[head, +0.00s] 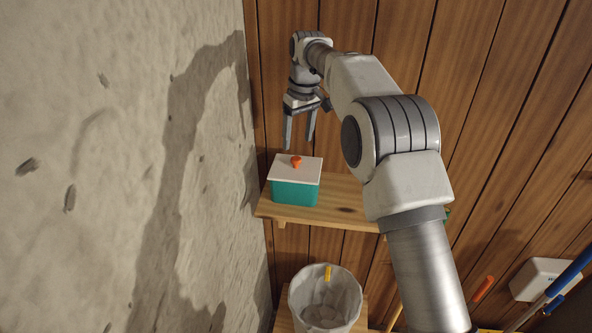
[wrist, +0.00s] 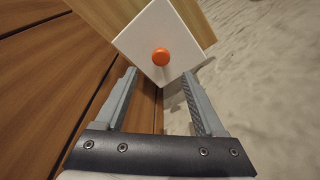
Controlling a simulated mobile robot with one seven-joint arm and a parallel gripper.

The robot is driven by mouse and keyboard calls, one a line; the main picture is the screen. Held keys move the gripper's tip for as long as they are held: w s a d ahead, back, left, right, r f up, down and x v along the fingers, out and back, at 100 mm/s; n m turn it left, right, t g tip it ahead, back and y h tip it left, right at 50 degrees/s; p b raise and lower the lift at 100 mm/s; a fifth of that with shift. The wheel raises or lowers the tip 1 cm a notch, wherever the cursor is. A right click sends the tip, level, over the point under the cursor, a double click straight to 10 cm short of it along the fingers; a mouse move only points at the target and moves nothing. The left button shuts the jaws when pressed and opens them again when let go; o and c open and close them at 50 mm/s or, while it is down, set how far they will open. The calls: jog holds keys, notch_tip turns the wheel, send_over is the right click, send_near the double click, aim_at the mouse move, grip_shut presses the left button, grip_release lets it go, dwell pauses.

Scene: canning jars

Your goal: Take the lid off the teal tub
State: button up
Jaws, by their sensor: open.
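The teal tub (head: 295,192) stands upright on a wooden shelf, with its white lid (head: 284,170) on top. An orange knob (head: 296,161) sits in the middle of the lid. My gripper (head: 298,148) is open and empty above the tub, its fingers pointing down. In the wrist view the white lid (wrist: 146,38) and orange knob (wrist: 160,57) lie beyond the fingertips of my gripper (wrist: 158,78), with the knob roughly between them and apart from both. The tub's teal sides are hidden in the wrist view.
The wooden shelf (head: 345,205) has bare room right of the tub. A rough stone wall (head: 120,150) is close on the left, and a plank wall (head: 480,80) is behind. Below stands a pale lined bin (head: 325,300) with something yellow at its rim.

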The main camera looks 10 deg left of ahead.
aim_at(296, 158)
jog(key=shift+w+a+f, duration=0.1)
jog(key=shift+f, duration=1.4)
jog(key=shift+a+f, duration=0.1)
jog(key=shift+f, duration=1.4)
grip_shut()
